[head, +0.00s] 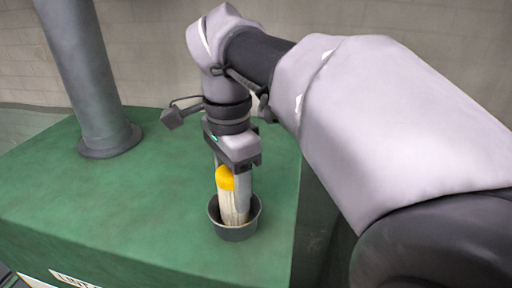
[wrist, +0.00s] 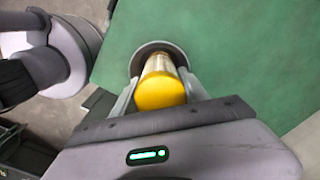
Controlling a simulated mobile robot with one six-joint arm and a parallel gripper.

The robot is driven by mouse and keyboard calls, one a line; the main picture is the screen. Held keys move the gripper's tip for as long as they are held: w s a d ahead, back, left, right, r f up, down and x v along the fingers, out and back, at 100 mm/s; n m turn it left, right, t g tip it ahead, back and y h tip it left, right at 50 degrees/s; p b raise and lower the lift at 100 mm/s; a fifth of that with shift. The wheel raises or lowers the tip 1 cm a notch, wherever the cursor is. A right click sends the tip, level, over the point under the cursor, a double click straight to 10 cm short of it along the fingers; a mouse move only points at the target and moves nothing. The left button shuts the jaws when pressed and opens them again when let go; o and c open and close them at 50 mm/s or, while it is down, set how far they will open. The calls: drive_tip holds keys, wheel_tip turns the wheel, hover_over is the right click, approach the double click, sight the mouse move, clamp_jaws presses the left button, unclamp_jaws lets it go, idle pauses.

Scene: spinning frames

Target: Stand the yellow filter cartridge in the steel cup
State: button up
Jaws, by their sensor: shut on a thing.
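The filter cartridge (head: 232,208) has a yellow top and a pale, ribbed body. In the head view it is close to upright, with its lower part inside the steel cup (head: 237,232). The cup is a round, dark grey cup standing on the green surface. My gripper (head: 239,178) is above the cup and shut on the cartridge's upper part. In the wrist view the yellow end of the cartridge (wrist: 160,91) lies between the two fingers (wrist: 158,93), and the cup's rim (wrist: 158,45) shows beyond it. The cartridge's bottom is hidden in the cup, so I cannot tell whether it touches the floor.
The green tabletop (head: 110,205) is bare around the cup. A grey round post (head: 90,85) with a flanged foot stands at the back left. The table's right edge lies just right of the cup. A pale block wall (head: 150,50) is behind.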

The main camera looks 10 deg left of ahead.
drive_tip(key=shift+s+r, duration=0.1)
drive_tip(key=shift+s, duration=0.15)
drive_tip(key=o, duration=1.1)
drive_tip(key=shift+w+f, duration=0.15)
drive_tip(key=shift+f, duration=0.15)
drive_tip(key=o, duration=0.4)
drive_tip(key=shift+w, duration=0.2)
drive_tip(key=shift+s, duration=0.1)
drive_tip(key=shift+s, duration=0.1)
